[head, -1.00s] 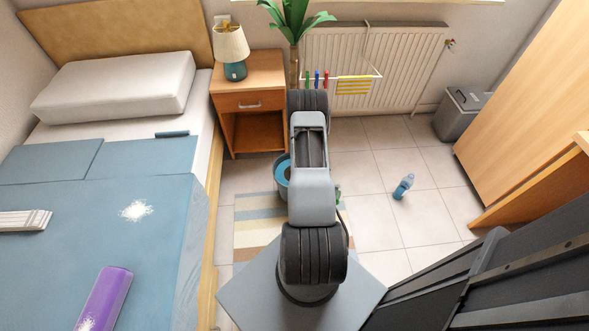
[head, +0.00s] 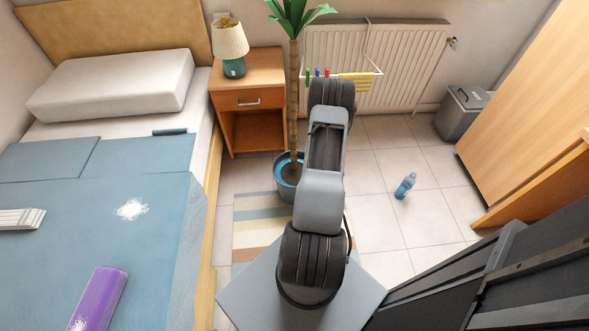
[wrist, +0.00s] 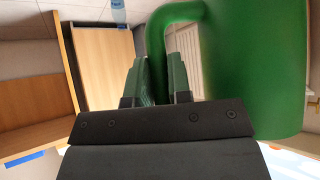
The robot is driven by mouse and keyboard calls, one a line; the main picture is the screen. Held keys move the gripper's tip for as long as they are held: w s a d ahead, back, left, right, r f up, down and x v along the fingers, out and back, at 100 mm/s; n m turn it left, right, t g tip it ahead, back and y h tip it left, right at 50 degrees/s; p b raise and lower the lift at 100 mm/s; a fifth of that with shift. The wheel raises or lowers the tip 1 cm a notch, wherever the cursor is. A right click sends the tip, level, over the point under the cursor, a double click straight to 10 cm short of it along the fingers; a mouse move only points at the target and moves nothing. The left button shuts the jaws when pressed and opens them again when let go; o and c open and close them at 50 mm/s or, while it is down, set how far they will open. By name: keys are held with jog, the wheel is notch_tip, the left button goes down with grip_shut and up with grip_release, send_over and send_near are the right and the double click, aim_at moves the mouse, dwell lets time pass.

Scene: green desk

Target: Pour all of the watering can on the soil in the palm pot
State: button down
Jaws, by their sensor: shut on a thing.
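The palm (head: 293,100) stands upright in a blue-grey pot (head: 284,187) on the floor, left of my arm in the head view. Dark soil (head: 290,173) shows inside the pot's bright blue rim, and my arm covers part of its right side. The green watering can (wrist: 255,65) fills the right of the wrist view. My gripper (wrist: 157,75) is shut on its curved handle. The can's spout is not visible. In the head view the gripper and can are hidden behind my arm.
A nightstand (head: 248,86) with a lamp (head: 231,45) stands left of the palm. A drying rack (head: 355,85) hangs at the radiator (head: 385,65). A striped rug (head: 255,222) lies near the pot.

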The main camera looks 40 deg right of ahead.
jog(key=shift+r, duration=0.1)
jog(key=shift+r+p, duration=1.5)
jog(key=shift+r, duration=0.5)
jog(key=shift+f, duration=0.1)
